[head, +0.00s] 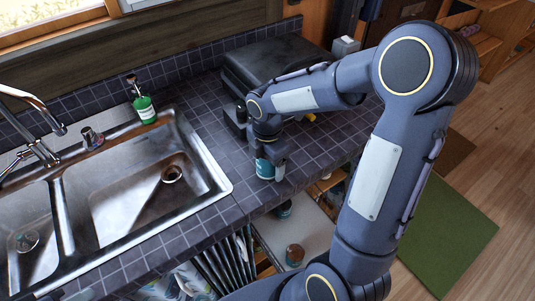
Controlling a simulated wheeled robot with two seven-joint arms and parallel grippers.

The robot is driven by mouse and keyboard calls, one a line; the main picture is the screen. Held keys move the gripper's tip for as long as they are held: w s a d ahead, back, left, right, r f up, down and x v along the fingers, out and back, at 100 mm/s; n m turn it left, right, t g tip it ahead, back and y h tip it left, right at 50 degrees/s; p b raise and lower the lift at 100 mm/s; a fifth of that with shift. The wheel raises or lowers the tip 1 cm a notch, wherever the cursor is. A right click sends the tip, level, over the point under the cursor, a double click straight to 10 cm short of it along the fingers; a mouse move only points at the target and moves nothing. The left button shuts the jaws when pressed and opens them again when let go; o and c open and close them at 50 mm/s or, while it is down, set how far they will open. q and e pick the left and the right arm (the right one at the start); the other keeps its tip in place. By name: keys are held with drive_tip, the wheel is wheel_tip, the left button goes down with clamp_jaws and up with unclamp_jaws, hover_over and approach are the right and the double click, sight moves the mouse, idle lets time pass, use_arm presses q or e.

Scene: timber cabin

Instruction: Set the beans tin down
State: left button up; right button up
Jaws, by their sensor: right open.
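The beans tin (265,169), teal with a pale band, stands upright on the dark tiled counter (215,150), to the right of the sink and near the counter's front edge. My right gripper (267,158) is right above and around the tin's upper part, pointing down. Its jaws are open, though the fingers partly hide the tin, and I cannot tell whether they touch it. My left gripper is not in view.
A steel sink (218,181) with a tap (40,150) and a green soap bottle (145,109) lies to the left. A black case (275,58) stands behind my right gripper. Below the counter, an open shelf (315,228) holds a brown jar (294,255).

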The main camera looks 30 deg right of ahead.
wheel_tip(320, 180, up, 11)
drive_tip(key=shift+f, duration=0.15)
drive_tip(key=shift+s+r, duration=0.1)
drive_tip(key=shift+r, duration=0.6)
drive_tip(key=s+a+m+t+y, duration=0.2)
drive_tip(key=s+m, duration=0.6)
drive_tip(key=m, duration=0.2)
drive_tip(key=s+a+f+m+t+y, duration=0.1)
drive_tip(key=s+a+m+t, duration=0.1)
drive_tip(key=s+m, duration=0.6)
drive_tip(key=m+t, duration=0.1)
drive_tip(key=m, duration=0.2)
drive_tip(key=shift+s+m+t+y, duration=0.3)
drive_tip(key=shift+s+y, duration=0.05)
drive_tip(key=shift+y, duration=0.05)
drive_tip(key=shift+f, duration=0.1)
